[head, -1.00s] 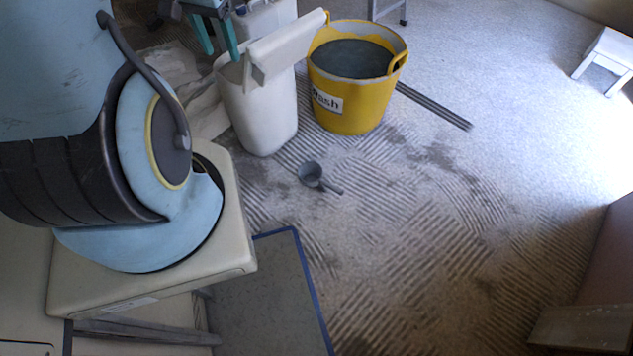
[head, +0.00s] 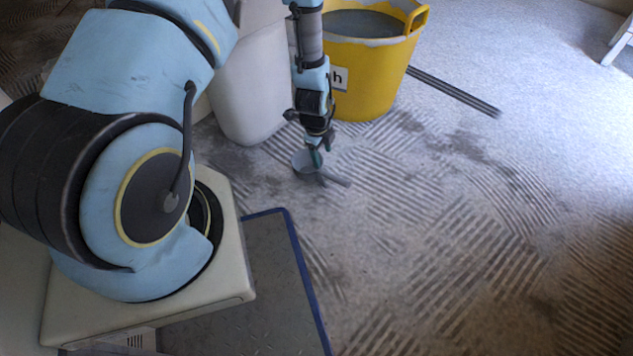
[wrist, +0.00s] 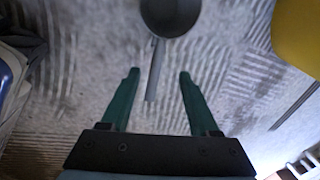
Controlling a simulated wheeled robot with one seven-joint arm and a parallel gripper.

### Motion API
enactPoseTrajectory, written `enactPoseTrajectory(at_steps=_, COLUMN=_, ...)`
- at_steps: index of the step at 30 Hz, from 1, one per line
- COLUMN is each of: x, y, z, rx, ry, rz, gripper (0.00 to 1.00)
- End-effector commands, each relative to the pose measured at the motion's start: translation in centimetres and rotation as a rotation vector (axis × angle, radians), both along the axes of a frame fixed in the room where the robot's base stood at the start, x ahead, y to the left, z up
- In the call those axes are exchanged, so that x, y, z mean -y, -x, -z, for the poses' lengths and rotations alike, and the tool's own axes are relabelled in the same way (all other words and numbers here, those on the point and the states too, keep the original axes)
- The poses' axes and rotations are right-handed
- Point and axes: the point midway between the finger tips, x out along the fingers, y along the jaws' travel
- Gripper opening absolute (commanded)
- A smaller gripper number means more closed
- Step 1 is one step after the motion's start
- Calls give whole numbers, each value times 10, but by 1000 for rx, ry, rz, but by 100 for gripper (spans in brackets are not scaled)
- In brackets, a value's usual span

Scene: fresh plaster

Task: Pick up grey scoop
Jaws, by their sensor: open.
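The grey scoop (head: 334,177) lies on the ribbed plaster floor in the head view, its bowl to the left and its handle pointing right. My gripper (head: 316,155) is above it and hides part of its bowl and handle root. In the wrist view the scoop's round bowl (wrist: 170,14) is at the top edge, partly cut off. Its handle runs down towards the space between the two green fingers of my gripper (wrist: 158,74). The fingers are open and apart, with nothing between their pads that I can see held.
A yellow tub (head: 362,85) of grey liquid stands behind the scoop, with a white bin (head: 243,95) to its left. A metal bar (head: 455,92) lies right of the tub. A blue-edged mat (head: 262,290) is in front. The floor to the right is free.

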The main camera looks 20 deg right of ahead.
Motion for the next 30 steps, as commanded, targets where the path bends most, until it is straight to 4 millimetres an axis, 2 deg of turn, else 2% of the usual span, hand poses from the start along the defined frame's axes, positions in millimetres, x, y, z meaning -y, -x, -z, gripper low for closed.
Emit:
enactPoseTrajectory(at_steps=1, x=3, y=6, z=25, rx=3, ry=-4, rz=42, gripper=62)
enactPoseTrajectory(at_steps=3, x=7, y=10, z=37, rx=11, ry=-5, rz=88, gripper=62)
enactPoseTrajectory(at_steps=10, x=11, y=12, z=58, rx=15, ry=-6, rz=123, gripper=62)
enactPoseTrajectory(at_steps=16, x=15, y=10, z=89, rx=14, ry=-6, rz=122, gripper=62)
enactPoseTrajectory(at_steps=22, x=19, y=7, z=107, rx=15, ry=-6, rz=120, gripper=62)
enactPoseTrajectory(at_steps=30, x=26, y=4, z=144, rx=15, ry=-6, rz=120, gripper=62)
